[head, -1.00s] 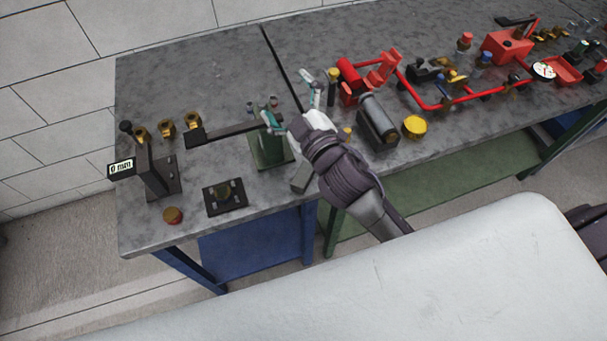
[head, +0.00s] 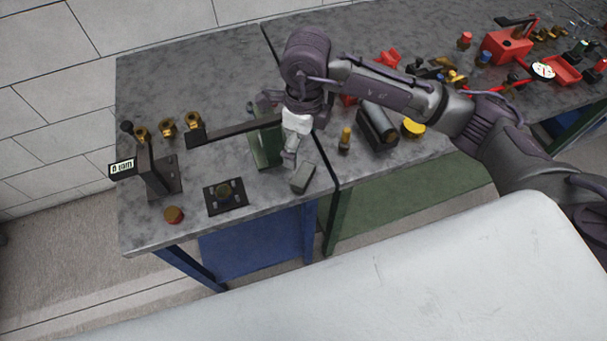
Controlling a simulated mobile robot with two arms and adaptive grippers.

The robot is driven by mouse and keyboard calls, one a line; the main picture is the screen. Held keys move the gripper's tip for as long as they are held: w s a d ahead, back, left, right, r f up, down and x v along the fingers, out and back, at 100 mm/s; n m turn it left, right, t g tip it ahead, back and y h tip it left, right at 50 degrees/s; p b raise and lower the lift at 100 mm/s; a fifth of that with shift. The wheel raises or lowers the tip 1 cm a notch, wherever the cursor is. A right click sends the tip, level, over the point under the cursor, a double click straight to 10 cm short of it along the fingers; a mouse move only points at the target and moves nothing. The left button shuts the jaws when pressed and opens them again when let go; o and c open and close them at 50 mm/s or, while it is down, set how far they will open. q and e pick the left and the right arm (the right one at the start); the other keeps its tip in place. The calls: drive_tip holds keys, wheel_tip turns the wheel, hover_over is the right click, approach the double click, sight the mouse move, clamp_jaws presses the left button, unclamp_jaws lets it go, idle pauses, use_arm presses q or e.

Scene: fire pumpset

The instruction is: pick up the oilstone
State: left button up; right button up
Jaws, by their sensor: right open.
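The oilstone, seemingly the small grey block (head: 302,179), lies on the grey bench top near its front edge, just left of the seam between two benches. My right gripper (head: 290,160) points down just behind and left of the block. It is open with nothing seen between its fingers. The fingers are small in the picture, and I cannot tell whether they touch the block. My left gripper is not in view.
A dark cylinder on a block (head: 379,124) and a yellow cap (head: 413,129) lie right.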

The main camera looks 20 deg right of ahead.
drive_tip(key=p, duration=0.2)
hover_over(303, 173)
drive_tip(key=shift+h, duration=0.3)
drive_tip(key=f, duration=0.8)
drive_tip(key=shift+s+d+f, duration=0.1)
drive_tip(key=shift+s+d, duration=0.1)
drive_tip(key=shift+s, duration=0.1)
drive_tip(key=f+p, duration=0.1)
drive_tip(key=f, duration=0.1)
drive_tip(key=f+p, duration=0.1)
drive_tip(key=f, duration=0.1)
drive_tip(key=shift+w+a+f+p, duration=0.15)
drive_tip(key=shift+a+f+p, duration=0.05)
drive_tip(key=shift+f+p, duration=0.2)
drive_tip(key=shift+f, duration=0.3)
drive_tip(key=shift+c, duration=0.3)
drive_tip(key=c, duration=1.3)
drive_tip(key=shift+w+r, duration=0.1)
